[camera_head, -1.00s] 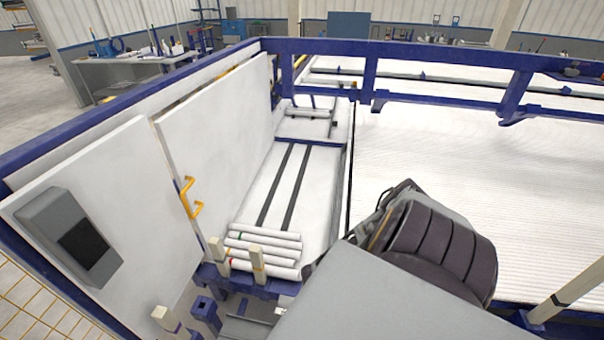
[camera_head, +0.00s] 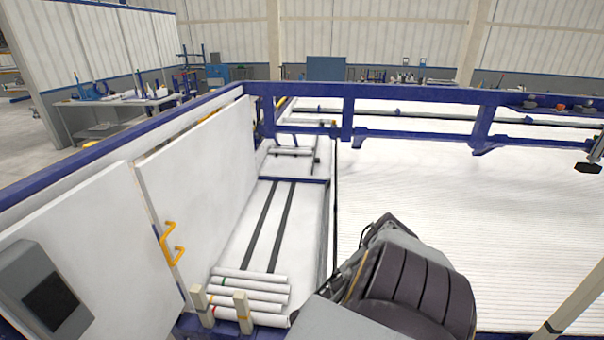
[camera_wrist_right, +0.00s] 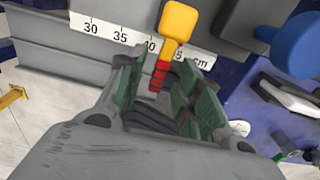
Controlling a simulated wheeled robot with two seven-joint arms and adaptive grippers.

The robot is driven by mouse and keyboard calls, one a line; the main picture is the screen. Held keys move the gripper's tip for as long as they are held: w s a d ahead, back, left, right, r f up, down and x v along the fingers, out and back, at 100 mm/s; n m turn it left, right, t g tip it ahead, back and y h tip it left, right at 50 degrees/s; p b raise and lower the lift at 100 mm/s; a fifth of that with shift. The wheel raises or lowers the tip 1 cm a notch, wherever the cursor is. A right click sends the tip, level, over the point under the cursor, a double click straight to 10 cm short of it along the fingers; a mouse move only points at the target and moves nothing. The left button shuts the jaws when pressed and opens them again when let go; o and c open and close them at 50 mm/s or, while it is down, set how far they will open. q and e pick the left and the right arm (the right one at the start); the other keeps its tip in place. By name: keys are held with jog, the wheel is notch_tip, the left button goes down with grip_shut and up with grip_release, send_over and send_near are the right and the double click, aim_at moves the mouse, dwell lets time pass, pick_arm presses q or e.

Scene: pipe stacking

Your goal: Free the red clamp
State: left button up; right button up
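The red clamp (camera_wrist_right: 161,75) shows in the right wrist view as a red ribbed shaft under a yellow lever (camera_wrist_right: 178,22). It sits in front of a ruler strip with centimetre numbers. My right gripper (camera_wrist_right: 157,80) has its green-padded fingers apart on either side of the red shaft. A gap shows on the left side; the right finger looks close to the shaft, and I cannot tell if it touches. The lower end of the clamp is partly hidden between the fingers. The clamp is not visible in the head view. My left gripper is not in view.
White pipes (camera_head: 252,286) lie stacked behind pale posts (camera_head: 242,312) in the head view. White panels with a yellow handle (camera_head: 172,243) stand at left. A blue rail (camera_head: 400,91) crosses the back. A blue round knob (camera_wrist_right: 290,45) is right of the clamp.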

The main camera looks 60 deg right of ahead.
notch_tip(320, 180, up, 12)
dwell(1.3)
dwell(0.3)
